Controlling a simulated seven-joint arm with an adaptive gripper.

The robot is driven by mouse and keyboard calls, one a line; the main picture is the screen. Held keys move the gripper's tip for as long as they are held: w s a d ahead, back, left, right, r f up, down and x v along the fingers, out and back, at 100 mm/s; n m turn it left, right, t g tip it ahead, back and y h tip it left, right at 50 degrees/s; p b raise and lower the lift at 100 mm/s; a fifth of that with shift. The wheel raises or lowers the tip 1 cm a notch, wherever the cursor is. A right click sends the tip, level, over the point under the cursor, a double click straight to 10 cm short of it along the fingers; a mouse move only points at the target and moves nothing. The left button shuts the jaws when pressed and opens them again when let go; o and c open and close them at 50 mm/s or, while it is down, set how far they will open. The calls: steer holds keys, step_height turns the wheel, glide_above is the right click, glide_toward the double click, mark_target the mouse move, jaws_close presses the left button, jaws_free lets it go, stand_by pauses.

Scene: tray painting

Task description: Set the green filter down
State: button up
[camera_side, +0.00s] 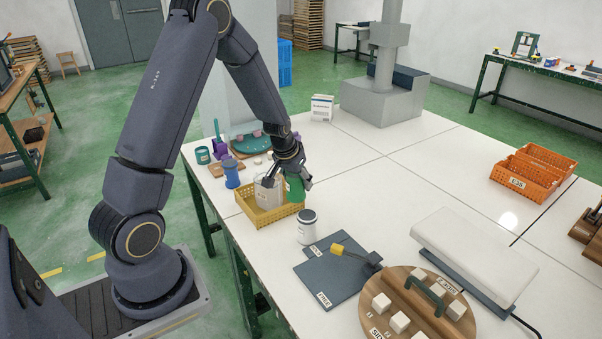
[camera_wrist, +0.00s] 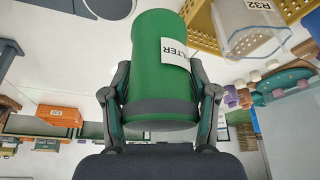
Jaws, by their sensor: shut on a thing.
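The green filter (camera_side: 295,189) is a green cylinder with a white label, held between the fingers of my gripper (camera_side: 289,181). In the wrist view the filter (camera_wrist: 160,50) fills the middle, with a finger of my gripper (camera_wrist: 163,100) pressed on each side. Its label reads "LTER" in part. In the side view it shows at the right end of the yellow basket (camera_side: 270,219), partly behind my fingers. I cannot tell its exact height above the table. A clear container (camera_side: 268,190) stands in the basket; the wrist view shows its R32 label (camera_wrist: 264,8).
A white canister with a dark lid (camera_side: 307,229) stands just right of the basket. A dark mat (camera_side: 330,275) and a round wooden board (camera_side: 405,325) lie nearer the front. Orange crates (camera_side: 530,175) stand at the right. The white tabletop (camera_side: 400,165) behind is mostly clear.

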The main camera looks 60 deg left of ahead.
steer(key=shift+s+d+r, duration=0.1)
steer(key=shift+s+r, duration=0.1)
steer(key=shift+r, duration=0.1)
steer(key=w+d+m, duration=0.3)
steer(key=w+d, duration=0.6)
steer(key=shift+t+h, duration=0.3)
steer(key=shift+h, duration=0.2)
steer(key=w+f, duration=0.3)
steer(key=w, duration=0.1)
steer(key=w+a+f, duration=0.1)
steer(key=w+f, duration=0.2)
steer(key=w, duration=0.2)
steer(key=w+f, duration=0.4)
steer(key=shift+w+a, duration=0.2)
steer(key=shift+w, duration=0.1)
steer(key=shift+f, duration=1.4)
